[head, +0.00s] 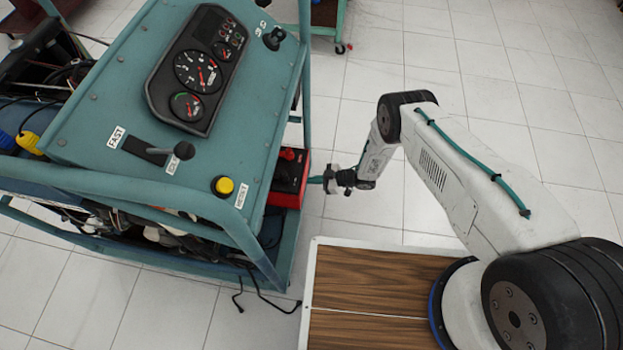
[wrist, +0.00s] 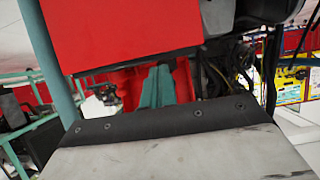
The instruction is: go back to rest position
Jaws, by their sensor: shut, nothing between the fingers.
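My arm reaches left from its base at the lower right of the head view. My gripper (head: 316,180) is shut and empty, with its teal fingertips at the frame side of the engine trainer (head: 110,120). It also shows in the wrist view (wrist: 157,86) as a teal wedge. The fingertips are close to a red and black box (head: 287,180) low in the trainer frame. I cannot tell if they touch it. A large red surface (wrist: 120,35) fills the top of the wrist view.
The trainer's teal panel carries gauges (head: 200,72), a black lever (head: 184,150) and a yellow button (head: 223,186). A teal post (wrist: 50,62) stands at the left of the wrist view. Dark cables (head: 262,292) lie on the floor. Tiled floor (head: 480,75) is clear behind the arm.

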